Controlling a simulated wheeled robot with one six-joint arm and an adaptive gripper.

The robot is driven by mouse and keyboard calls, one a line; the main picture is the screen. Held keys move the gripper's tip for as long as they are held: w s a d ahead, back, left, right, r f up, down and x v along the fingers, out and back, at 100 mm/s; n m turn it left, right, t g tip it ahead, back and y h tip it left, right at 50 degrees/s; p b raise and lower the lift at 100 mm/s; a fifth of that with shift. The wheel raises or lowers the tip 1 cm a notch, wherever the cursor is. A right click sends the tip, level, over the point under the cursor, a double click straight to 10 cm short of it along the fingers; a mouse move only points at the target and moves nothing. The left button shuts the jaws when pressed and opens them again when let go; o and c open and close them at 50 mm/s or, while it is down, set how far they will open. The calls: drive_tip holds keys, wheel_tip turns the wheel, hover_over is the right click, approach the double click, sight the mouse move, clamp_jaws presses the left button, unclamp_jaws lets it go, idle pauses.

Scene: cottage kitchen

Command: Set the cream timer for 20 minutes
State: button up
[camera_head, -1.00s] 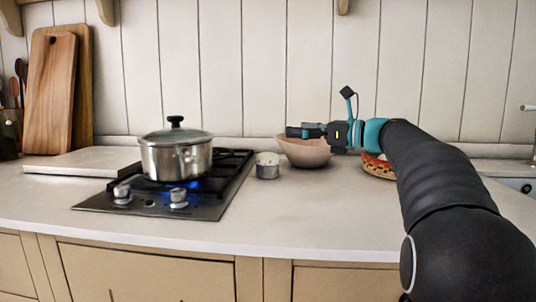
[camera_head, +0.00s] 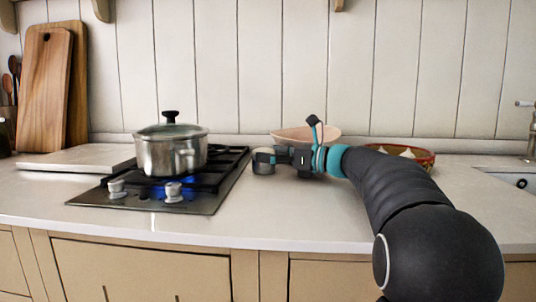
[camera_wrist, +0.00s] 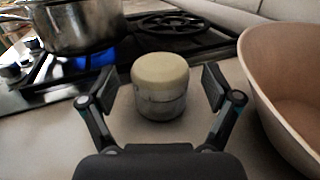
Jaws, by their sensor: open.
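The cream timer (camera_wrist: 160,84) is a short upright cylinder with a cream top and a grey metallic lower part. It stands on the counter between the hob and a bowl. In the wrist view my gripper (camera_wrist: 160,86) is open, with one finger on each side of the timer and a visible gap at both sides. In the head view the timer (camera_head: 263,161) shows just left of my gripper (camera_head: 279,157), which partly covers it. No dial marks are readable.
A lidded steel pot (camera_head: 171,150) stands on the lit gas hob (camera_head: 203,200), left of the timer. A pinkish bowl (camera_wrist: 262,84) is close on the right. A patterned basket (camera_head: 420,156) is behind my arm. The front counter (camera_head: 290,220) is clear.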

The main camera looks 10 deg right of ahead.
drive_tip(key=shift+w+a, duration=0.25)
drive_tip(key=shift+a, duration=0.05)
drive_tip(key=shift+c, duration=0.2)
drive_tip(key=c, duration=1.1)
drive_tip(key=shift+s+a+m+t+h, duration=0.1)
drive_tip(key=shift+m+t+h, duration=0.3)
drive_tip(key=m+t+h+b, duration=0.1)
drive_tip(key=h, duration=0.1)
drive_tip(key=m+t+h+b, duration=0.1)
drive_tip(key=m+t+h, duration=0.1)
drive_tip(key=shift+s+a+f, duration=0.1)
drive_tip(key=shift+s+a, duration=0.05)
drive_tip(key=shift+a, duration=0.05)
drive_tip(key=shift+m+t+h+b, duration=0.6)
drive_tip(key=shift+m+h, duration=0.2)
drive_tip(key=shift+h, duration=0.1)
idle(0.3)
